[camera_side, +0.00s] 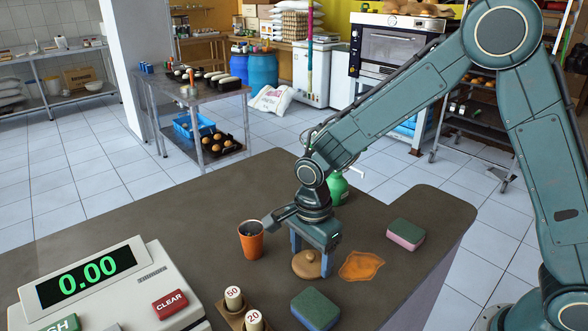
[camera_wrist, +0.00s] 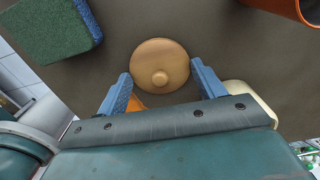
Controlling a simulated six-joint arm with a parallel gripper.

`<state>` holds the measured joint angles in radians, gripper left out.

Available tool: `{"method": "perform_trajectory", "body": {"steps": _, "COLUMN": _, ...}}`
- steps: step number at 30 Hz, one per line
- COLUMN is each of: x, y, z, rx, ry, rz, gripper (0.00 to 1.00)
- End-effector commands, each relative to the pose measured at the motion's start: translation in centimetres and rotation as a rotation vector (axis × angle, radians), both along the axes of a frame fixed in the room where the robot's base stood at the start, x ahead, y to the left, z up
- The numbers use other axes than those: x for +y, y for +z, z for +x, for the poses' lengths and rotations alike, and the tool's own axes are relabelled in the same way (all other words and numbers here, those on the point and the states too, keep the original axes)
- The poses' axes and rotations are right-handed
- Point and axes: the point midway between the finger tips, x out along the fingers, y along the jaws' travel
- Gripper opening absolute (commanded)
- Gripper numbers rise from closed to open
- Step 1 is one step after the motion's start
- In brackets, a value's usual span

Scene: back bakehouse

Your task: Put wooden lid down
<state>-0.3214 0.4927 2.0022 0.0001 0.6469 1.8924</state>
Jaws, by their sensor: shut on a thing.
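The wooden lid (camera_side: 307,264) is a round, light brown disc with a small knob on top. My gripper (camera_side: 312,258) points down over the counter and is shut on the lid, with a blue finger on either side. In the wrist view the lid (camera_wrist: 160,66) lies level, knob towards the camera, between the fingertips (camera_wrist: 165,85). The lid is low over the brown counter (camera_side: 190,215); I cannot tell whether its underside touches the surface. One finger partly covers the lid in the side view.
An orange cup (camera_side: 250,241) stands left of the lid. A flat orange patch (camera_side: 361,265) lies to its right, with a green-and-pink sponge (camera_side: 406,234) beyond. A green-and-blue sponge (camera_side: 316,308), numbered weights (camera_side: 233,298) and a scale (camera_side: 100,290) are in front. A green bottle (camera_side: 338,188) stands behind.

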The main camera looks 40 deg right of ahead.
Motion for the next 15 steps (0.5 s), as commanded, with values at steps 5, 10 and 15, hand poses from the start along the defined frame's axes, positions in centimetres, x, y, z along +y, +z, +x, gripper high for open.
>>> {"method": "perform_trajectory", "body": {"steps": 5, "x": 0.0, "y": -0.27, "z": 0.0, "rx": 0.001, "ry": 0.0, "rz": 0.0, "gripper": 0.72}}
{"method": "perform_trajectory", "body": {"steps": 10, "x": 0.0, "y": -0.24, "z": 0.0, "rx": 0.0, "ry": 0.0, "rz": 0.0, "gripper": 0.9}}
{"method": "perform_trajectory", "body": {"steps": 15, "x": 0.0, "y": -0.22, "z": 0.01, "rx": 0.0, "ry": 0.0, "rz": 0.0, "gripper": 0.9}}
